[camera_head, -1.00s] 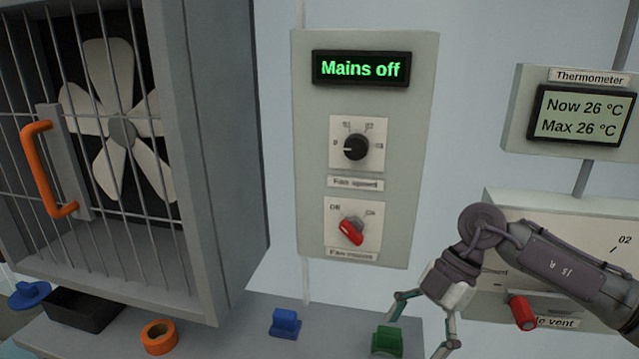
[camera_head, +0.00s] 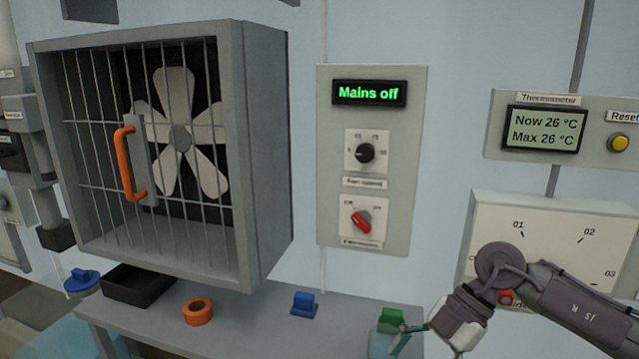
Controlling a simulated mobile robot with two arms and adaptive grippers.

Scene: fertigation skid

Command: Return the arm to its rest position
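My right arm comes in from the right. Its gripper (camera_head: 428,350) is low in the picture at the front of the shelf, near a green block (camera_head: 390,319). The fingers are apart, and I see nothing held between them; the lower part is cut off by the picture's edge. My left gripper is not in view. The panel (camera_head: 418,160) behind has a display (camera_head: 370,93) reading "Mains off", a black fan speed knob (camera_head: 365,153) and a red switch (camera_head: 361,222) turned at a slant.
A caged fan (camera_head: 180,138) with an orange handle (camera_head: 128,165) stands left. The shelf (camera_head: 250,325) bears a black tray (camera_head: 140,286), an orange ring (camera_head: 198,311) and a blue block (camera_head: 304,304). A thermometer (camera_head: 543,129) and a dial panel (camera_head: 555,235) are right, behind my arm.

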